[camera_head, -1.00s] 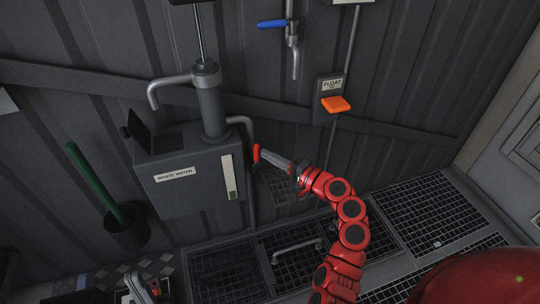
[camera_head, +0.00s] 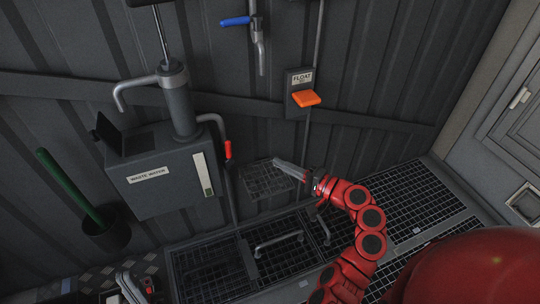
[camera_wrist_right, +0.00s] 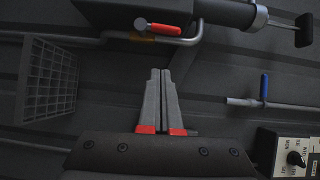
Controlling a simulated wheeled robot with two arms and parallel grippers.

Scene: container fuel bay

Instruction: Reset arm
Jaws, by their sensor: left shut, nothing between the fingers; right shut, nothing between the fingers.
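My right gripper (camera_head: 276,162) is at the end of the red arm, in front of the corrugated wall. It is shut and empty, apart from the red lever handle (camera_head: 228,150) on its left. In the right wrist view the two grey fingers (camera_wrist_right: 160,72) lie together with nothing between them. The red lever (camera_wrist_right: 165,28) is above the fingertips there, on a grey pipe. My left gripper (camera_head: 124,278) is low at the left edge of the floor area, shut, partly cut off by the frame.
The waste water box (camera_head: 165,180) with its pump is left of the red lever. A wire basket (camera_head: 265,182) hangs behind the right gripper. An orange float switch (camera_head: 306,98) and blue valve handle (camera_head: 235,21) are higher. A green-handled brush (camera_head: 68,185) stands at left. Grated bins (camera_head: 215,270) line the bottom.

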